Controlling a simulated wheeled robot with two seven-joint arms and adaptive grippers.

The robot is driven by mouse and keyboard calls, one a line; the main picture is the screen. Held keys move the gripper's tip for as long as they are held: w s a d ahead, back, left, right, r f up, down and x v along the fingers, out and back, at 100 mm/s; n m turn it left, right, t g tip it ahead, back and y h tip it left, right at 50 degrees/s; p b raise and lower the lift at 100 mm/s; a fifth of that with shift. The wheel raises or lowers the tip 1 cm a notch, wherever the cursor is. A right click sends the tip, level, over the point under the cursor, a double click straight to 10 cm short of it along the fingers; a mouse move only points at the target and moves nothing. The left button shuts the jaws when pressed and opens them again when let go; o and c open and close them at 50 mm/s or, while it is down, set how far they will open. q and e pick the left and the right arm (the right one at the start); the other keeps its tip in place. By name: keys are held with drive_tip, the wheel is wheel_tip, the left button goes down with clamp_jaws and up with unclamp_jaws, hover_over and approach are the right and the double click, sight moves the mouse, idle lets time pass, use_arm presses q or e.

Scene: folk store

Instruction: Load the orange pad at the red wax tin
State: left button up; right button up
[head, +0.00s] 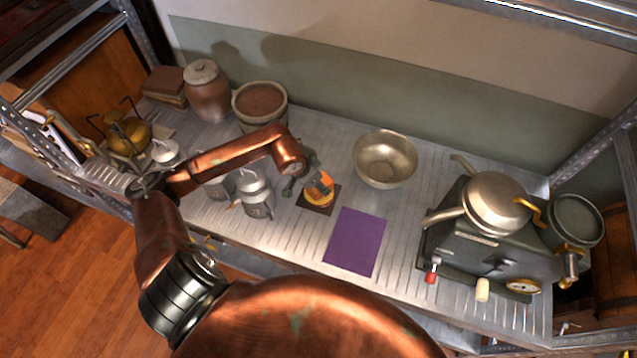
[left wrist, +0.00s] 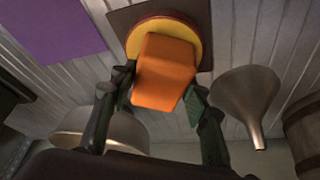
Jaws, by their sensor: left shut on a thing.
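The orange pad (head: 318,181) is a block that shows between my left gripper's fingers. In the left wrist view the orange pad (left wrist: 165,75) has a yellow round disc (left wrist: 148,25) right behind it. The disc overlaps a dark brown square (left wrist: 195,15) on the slatted shelf; whether it touches the square I cannot tell. My left gripper (head: 312,182) is shut on the orange pad, over the dark square (head: 318,208), with a finger (left wrist: 120,88) on either side. My right gripper is not in view.
A purple mat (head: 355,242) lies right of the dark square. A metal bowl (head: 385,158) stands behind it. Metal pots (head: 255,196) stand to the left, brown crocks (head: 208,92) at the back left. A dark machine with a pan (head: 497,203) fills the right.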

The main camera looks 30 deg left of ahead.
use_arm(q)
drive_tip(key=shift+f+b, duration=0.35)
drive_tip(key=shift+f, duration=0.05)
idle(0.8)
drive_tip(key=shift+s+f+b, duration=0.1)
drive_tip(key=shift+b, duration=0.35)
idle(1.4)
drive_tip(key=shift+r+p, duration=0.55)
drive_tip(key=shift+r, duration=1.2)
drive_tip(key=shift+r+p, duration=0.5)
drive_tip(key=shift+r, duration=1.3)
